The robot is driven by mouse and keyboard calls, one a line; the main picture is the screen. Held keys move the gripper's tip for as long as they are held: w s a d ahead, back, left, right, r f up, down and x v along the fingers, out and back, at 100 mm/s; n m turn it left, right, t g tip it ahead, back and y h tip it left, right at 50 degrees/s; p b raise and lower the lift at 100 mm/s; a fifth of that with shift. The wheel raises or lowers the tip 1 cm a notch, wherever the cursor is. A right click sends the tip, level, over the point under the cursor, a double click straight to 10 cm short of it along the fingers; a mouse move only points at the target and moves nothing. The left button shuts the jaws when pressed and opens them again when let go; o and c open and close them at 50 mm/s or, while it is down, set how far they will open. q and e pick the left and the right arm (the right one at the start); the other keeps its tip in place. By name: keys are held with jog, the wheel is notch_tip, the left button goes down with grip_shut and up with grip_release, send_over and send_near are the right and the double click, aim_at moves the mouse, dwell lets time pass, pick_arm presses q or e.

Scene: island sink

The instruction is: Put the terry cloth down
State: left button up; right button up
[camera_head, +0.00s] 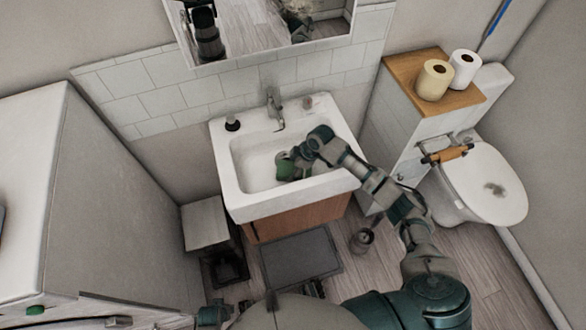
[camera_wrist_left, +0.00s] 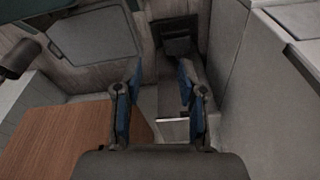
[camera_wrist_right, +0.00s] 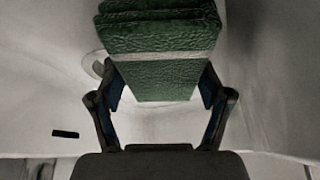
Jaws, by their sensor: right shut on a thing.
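The terry cloth (camera_wrist_right: 160,65) is a folded green cloth with a pale stripe. In the right wrist view it sits between the two fingers of my right gripper (camera_wrist_right: 160,100), which is shut on it. In the head view my right gripper (camera_head: 293,160) is over the white sink basin (camera_head: 250,160), with a bit of green cloth (camera_head: 285,168) at its tip. Whether the cloth touches the basin cannot be told. My left gripper (camera_wrist_left: 160,100) shows in the left wrist view with its fingers apart and nothing between them, beside a brown wood panel.
A faucet (camera_head: 273,104) stands at the sink's back, with a dark-topped item (camera_head: 232,122) on the left rim. Two paper rolls (camera_head: 449,74) stand on a wooden top at the right, above a toilet (camera_head: 485,185). A dark mat (camera_head: 300,257) lies on the floor.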

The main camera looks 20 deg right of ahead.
jog(key=o, duration=1)
jog(key=shift+a+f, duration=0.1)
jog(key=shift+a, duration=0.15)
jog(key=shift+o, duration=0.3)
jog(key=shift+a, duration=0.75)
jog(key=shift+a+r, duration=0.2)
jog(key=shift+d+r, duration=0.2)
jog(key=shift+d, duration=0.1)
jog(key=v, duration=0.2)
jog(key=d+p+v, duration=0.1)
jog(key=v, duration=0.4)
jog(key=shift+w+d+f, duration=0.1)
jog(key=shift+d+f, duration=0.15)
jog(key=shift+f, duration=0.05)
pick_arm(q)
jog(key=shift+s+a+f+p, duration=0.15)
jog(key=shift+s+f, duration=0.2)
jog(key=shift+f, duration=0.4)
jog(key=shift+s+a+f+p, duration=0.2)
jog(key=shift+s+f, duration=0.2)
jog(key=shift+f, duration=0.4)
jog(key=shift+s+a+f+p, duration=0.15)
jog(key=shift+s+f, duration=0.2)
jog(key=shift+f, duration=0.4)
pick_arm(e)
jog(key=shift+a+v, duration=0.2)
jog(key=shift+v, duration=2.2)
